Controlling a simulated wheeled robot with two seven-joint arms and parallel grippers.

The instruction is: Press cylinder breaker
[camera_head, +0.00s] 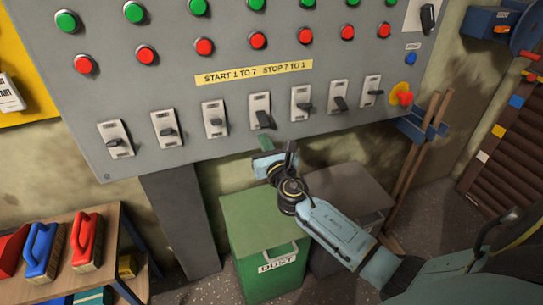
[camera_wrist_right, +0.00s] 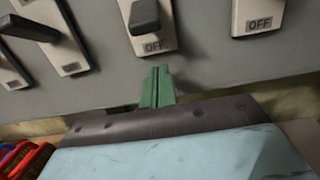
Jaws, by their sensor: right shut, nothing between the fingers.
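A row of several breakers with dark levers on pale plates runs along the lower part of the grey panel (camera_head: 330,65). I cannot tell from any label which one is the cylinder breaker. In the right wrist view the green fingertips (camera_wrist_right: 157,84) are together, just below the plate of a breaker (camera_wrist_right: 147,28) marked OFF. Whether they touch the panel is unclear. Another breaker (camera_wrist_right: 258,15) marked OFF is to the right. My left gripper is not in view.
Green and red buttons sit above the breakers, with a red knob (camera_head: 404,98) at the panel's right. A green dust bin (camera_head: 262,215) and a grey bin (camera_head: 348,194) stand below. A shelf with brushes (camera_head: 86,240) is at left.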

